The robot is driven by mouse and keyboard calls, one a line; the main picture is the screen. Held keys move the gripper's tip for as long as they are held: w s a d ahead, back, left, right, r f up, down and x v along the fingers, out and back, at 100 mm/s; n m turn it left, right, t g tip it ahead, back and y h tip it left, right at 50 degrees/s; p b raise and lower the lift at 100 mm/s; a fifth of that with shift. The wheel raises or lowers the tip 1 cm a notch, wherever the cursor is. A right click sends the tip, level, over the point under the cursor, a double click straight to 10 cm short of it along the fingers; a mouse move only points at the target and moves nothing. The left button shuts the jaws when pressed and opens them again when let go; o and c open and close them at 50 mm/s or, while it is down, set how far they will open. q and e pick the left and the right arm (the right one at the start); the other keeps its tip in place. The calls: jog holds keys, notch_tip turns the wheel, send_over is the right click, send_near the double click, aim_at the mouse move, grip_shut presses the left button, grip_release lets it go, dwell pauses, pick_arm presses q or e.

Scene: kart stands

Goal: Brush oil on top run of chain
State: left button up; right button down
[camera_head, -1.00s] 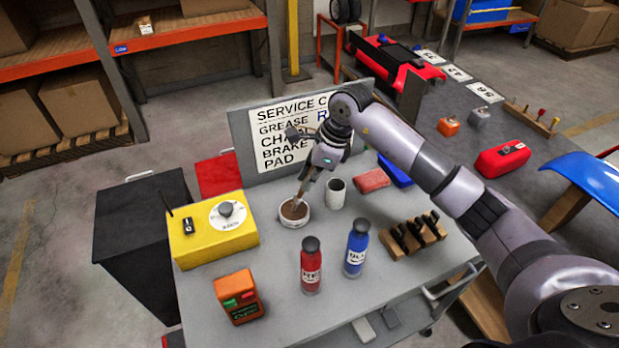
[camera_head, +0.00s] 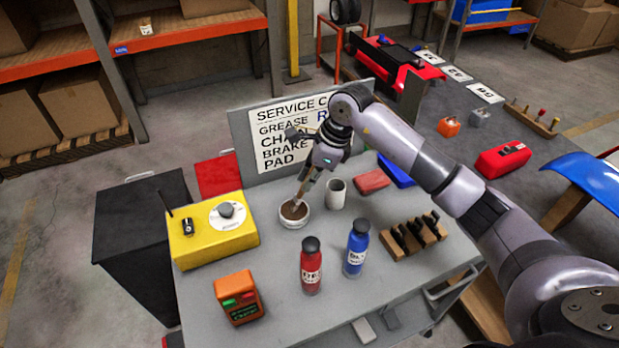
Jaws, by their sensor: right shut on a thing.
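My right gripper (camera_head: 307,178) reaches over the grey cart top from the right and points down. It is shut on a thin brush (camera_head: 300,194), whose lower end is in a small white bowl of brown liquid (camera_head: 294,222). The bristles are hidden in the bowl. The sign (camera_head: 285,130) behind reads "SERVICE", "GREASE", "BRAKE PAD", with parts hidden by my arm. I cannot make out a chain in this view. My left gripper is not in view.
Around the bowl stand a white cup (camera_head: 336,193), red bottle (camera_head: 311,266), blue bottle (camera_head: 356,248), yellow box (camera_head: 213,247), orange meter (camera_head: 238,297), red block (camera_head: 371,181) and a wooden rack (camera_head: 411,238). The cart's (camera_head: 275,325) front middle is clear.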

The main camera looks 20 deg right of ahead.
jog(key=shift+r+p, duration=0.45)
jog(key=shift+r, duration=0.3)
jog(key=shift+r+p, duration=1.25)
jog(key=shift+r, duration=1.45)
jog(key=shift+f, duration=0.1)
